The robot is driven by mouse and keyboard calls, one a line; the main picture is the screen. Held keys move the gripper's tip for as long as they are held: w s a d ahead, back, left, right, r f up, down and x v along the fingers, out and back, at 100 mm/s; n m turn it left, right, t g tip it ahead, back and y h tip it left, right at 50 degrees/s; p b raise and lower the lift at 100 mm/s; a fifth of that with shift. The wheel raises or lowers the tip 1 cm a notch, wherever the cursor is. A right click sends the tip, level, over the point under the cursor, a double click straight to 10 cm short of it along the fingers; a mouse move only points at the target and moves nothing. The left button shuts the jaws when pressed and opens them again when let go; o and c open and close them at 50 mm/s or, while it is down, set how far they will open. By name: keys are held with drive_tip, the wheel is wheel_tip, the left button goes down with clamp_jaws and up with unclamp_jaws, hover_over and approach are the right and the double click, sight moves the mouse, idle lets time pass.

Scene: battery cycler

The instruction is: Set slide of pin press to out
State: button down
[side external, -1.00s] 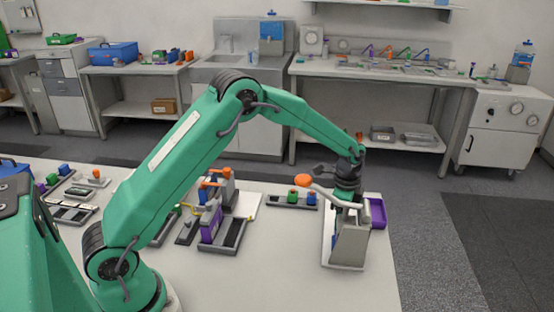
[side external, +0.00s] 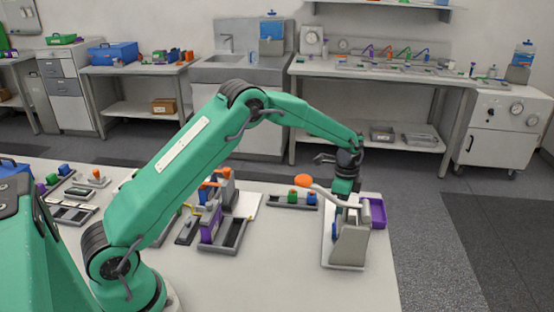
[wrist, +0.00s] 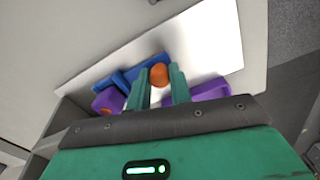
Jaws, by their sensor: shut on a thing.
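The pin press (side external: 350,246) stands near the right end of the white table in the side view, with a grey body, a pale lever ending in an orange ball and a purple tray (side external: 377,212) at its right. My gripper (side external: 343,205) points down behind the press body, which hides its fingertips there. In the wrist view, the two green fingers (wrist: 159,76) are shut on an orange knob (wrist: 160,74). Blue and purple parts lie around it over a white base plate (wrist: 215,45). How far the slide stands out is hidden.
A purple and grey fixture (side external: 222,232) with orange handles is further left. The table's front right is bare. A wall bench (side external: 390,70) stands behind, across the floor.

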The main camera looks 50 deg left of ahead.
drive_tip(key=shift+w+a+r, duration=0.1)
drive_tip(key=shift+w+a, duration=2.9)
drive_tip(key=shift+w, duration=0.15)
drive_tip(key=c, duration=1.3)
unclamp_jaws()
drive_tip(key=shift+a, duration=0.1)
drive_tip(key=shift+o, duration=0.2)
drive_tip(key=shift+s, duration=0.1)
wheel_tip(320, 180, up, 8)
